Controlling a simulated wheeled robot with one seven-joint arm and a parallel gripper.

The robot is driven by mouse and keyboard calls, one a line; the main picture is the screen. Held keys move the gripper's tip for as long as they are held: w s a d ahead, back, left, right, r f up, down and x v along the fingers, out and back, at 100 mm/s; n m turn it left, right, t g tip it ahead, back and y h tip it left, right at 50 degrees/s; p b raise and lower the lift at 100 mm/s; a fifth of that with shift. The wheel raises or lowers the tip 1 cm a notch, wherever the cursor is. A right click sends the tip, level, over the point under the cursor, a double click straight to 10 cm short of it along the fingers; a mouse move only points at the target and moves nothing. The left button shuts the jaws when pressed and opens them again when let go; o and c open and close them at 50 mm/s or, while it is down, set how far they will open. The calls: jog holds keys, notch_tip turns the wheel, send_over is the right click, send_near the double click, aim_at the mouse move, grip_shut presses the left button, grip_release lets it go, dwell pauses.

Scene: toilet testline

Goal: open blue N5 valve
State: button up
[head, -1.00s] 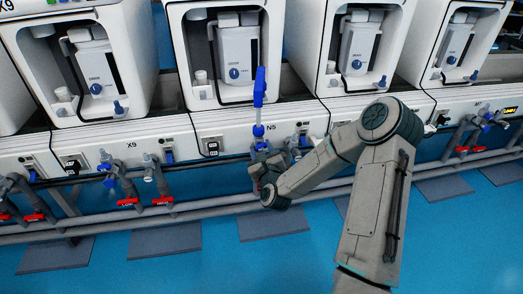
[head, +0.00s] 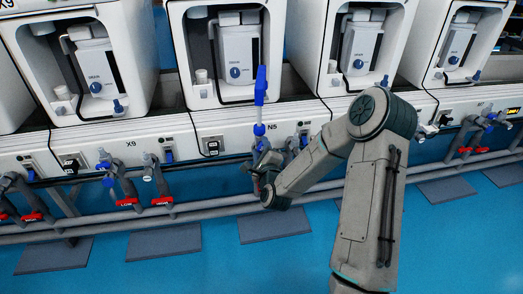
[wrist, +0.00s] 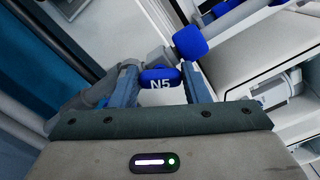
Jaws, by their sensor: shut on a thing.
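The blue N5 valve (wrist: 160,84) shows in the wrist view as a small blue handle with white N5 lettering. My gripper (wrist: 161,74) has one finger on each side of this handle and is shut on it. In the head view my gripper (head: 262,170) is at the pipes below the N5 label (head: 272,127). There the valve handle is mostly hidden by my gripper and forearm, so its turn angle cannot be told.
A tall blue-topped pipe piece (head: 260,88) stands just above my gripper. White toilet test units (head: 235,60) line the back. Red-handled valves (head: 127,202) sit to the left on grey pipes (head: 100,222).

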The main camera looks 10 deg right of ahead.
dwell(0.4)
jog(key=o, duration=1)
jog(key=shift+s, duration=0.15)
jog(key=shift+s+p, duration=4.95)
jog(key=shift+s, duration=1.8)
